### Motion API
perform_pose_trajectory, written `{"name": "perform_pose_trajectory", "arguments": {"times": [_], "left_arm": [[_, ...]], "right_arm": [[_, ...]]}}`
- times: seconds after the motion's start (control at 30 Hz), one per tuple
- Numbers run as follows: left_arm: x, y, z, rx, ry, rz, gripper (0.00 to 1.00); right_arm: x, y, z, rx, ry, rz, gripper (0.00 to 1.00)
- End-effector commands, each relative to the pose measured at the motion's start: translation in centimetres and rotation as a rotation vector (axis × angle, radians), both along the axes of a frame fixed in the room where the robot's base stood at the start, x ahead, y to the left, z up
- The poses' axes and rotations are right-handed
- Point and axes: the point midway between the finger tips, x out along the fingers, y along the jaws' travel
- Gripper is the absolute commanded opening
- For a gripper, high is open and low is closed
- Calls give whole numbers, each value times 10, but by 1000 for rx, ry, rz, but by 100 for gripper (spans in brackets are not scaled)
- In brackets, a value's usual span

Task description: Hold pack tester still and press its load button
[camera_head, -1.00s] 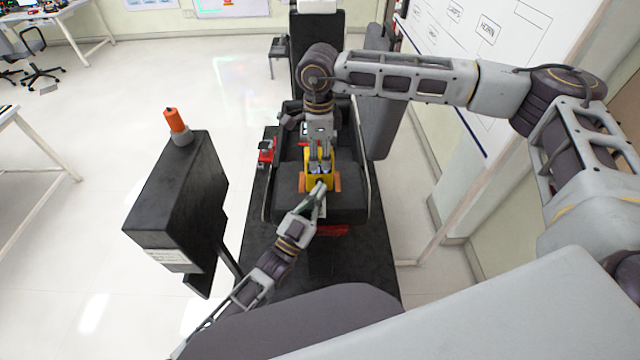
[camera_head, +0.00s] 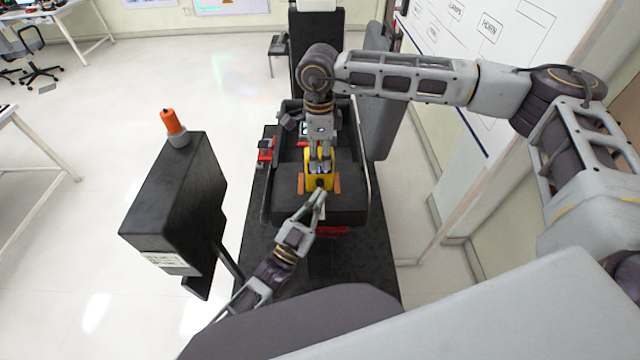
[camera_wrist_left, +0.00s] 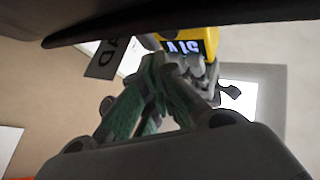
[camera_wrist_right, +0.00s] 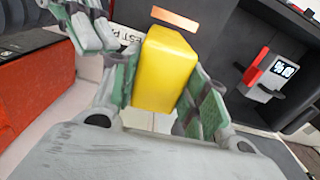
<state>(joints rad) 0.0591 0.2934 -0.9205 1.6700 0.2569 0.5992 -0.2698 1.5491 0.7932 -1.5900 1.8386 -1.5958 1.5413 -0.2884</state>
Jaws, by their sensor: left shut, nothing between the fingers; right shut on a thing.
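The yellow pack tester (camera_head: 329,184) is upright on the dark tray in the head view. My right gripper (camera_head: 320,165) comes down from above and is shut on it. In the right wrist view the yellow body (camera_wrist_right: 165,72) sits between both fingers. The left wrist view shows the tester's lit display (camera_wrist_left: 183,46). My left gripper (camera_head: 320,194) is shut and empty, just in front of the tester on the near side. Its fingers (camera_wrist_right: 88,32) show beside the tester in the right wrist view. I cannot make out the load button or whether the fingertips touch the tester.
Orange strips (camera_head: 337,183) flank the tester. A red-and-grey device with a display (camera_wrist_right: 268,75) stands near the tray, and a red block (camera_wrist_right: 35,85) lies opposite. A dark box with an orange beacon (camera_head: 172,122) stands left of the platform.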

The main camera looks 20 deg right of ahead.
Motion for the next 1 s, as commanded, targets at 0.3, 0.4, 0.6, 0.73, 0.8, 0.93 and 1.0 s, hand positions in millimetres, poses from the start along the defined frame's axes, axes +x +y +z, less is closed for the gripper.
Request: {"name": "perform_pose_trajectory", "arguments": {"times": [0.3, 0.4, 0.6, 0.73, 0.8, 0.93, 1.0], "left_arm": [[-20, 5, -3, 3, 5, -1, 0], [-25, 6, -2, 2, 4, -1, 0], [-29, 7, -3, 3, 5, -1, 0], [-29, 6, -3, 3, 4, -2, 0], [-29, 6, -3, 3, 5, -2, 0], [-29, 6, -3, 3, 5, -2, 0], [-29, 6, -3, 3, 5, -2, 0]], "right_arm": [[0, 0, 0, 1, 0, 0, 13], [0, 0, 0, 1, 0, 0, 13], [0, 0, 0, 1, 0, 0, 13], [0, 0, 0, 1, 0, 0, 13], [0, 0, 0, 1, 0, 0, 13], [0, 0, 0, 1, 0, 0, 13], [0, 0, 0, 1, 0, 0, 13]]}}
